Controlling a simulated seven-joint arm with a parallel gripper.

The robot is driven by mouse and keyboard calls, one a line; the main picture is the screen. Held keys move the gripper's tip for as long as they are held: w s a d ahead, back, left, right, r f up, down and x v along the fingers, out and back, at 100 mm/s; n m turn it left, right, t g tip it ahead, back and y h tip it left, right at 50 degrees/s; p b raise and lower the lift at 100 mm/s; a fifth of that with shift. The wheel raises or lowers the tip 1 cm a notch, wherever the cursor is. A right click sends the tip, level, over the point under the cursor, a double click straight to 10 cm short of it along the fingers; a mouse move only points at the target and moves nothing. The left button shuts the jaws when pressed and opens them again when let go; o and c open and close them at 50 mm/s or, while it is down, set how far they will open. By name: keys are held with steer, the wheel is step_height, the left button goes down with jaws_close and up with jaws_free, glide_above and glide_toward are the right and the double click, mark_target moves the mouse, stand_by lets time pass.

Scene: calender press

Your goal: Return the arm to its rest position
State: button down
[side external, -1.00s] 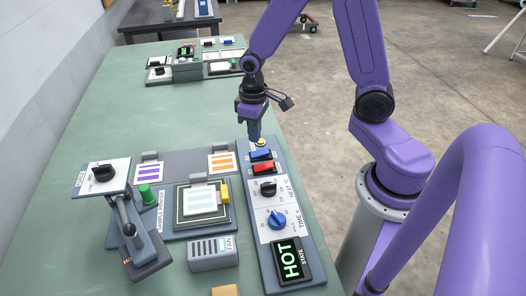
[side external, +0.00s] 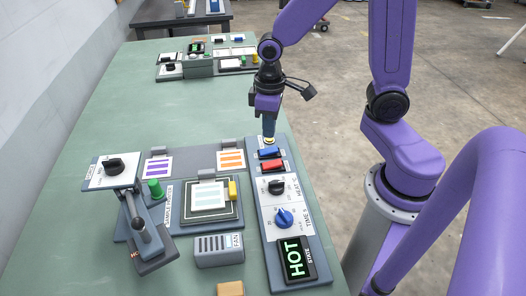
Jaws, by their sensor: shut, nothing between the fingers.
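My purple arm reaches in from the right in the side external view. My gripper (side external: 269,132) points down, shut and empty, at the far end of the control panel (side external: 252,190). A blue rocker switch (side external: 269,153) and a red rocker switch (side external: 273,166) lie just nearer on the panel. A black knob (side external: 277,187), a blue knob (side external: 284,218) and a display reading HOT (side external: 294,258) follow.
Left of the panel stand a press with a grey lever (side external: 140,228), a green knob (side external: 155,188), a sample plate (side external: 209,199) and a fan box (side external: 219,250). More devices (side external: 200,66) sit at the table's far end. The green table (side external: 125,105) is clear at left.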

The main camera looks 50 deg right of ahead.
steer(key=s+a+r+n, duration=0.1)
steer(key=s+r+n, duration=0.1)
steer(key=s, duration=0.6)
steer(key=s+a+r+n, duration=0.1)
steer(key=s+r+n, duration=0.2)
steer(key=s+n, duration=0.2)
steer(key=s, duration=0.3)
steer(key=shift+s+r+n, duration=0.3)
steer(key=shift+r, duration=0.05)
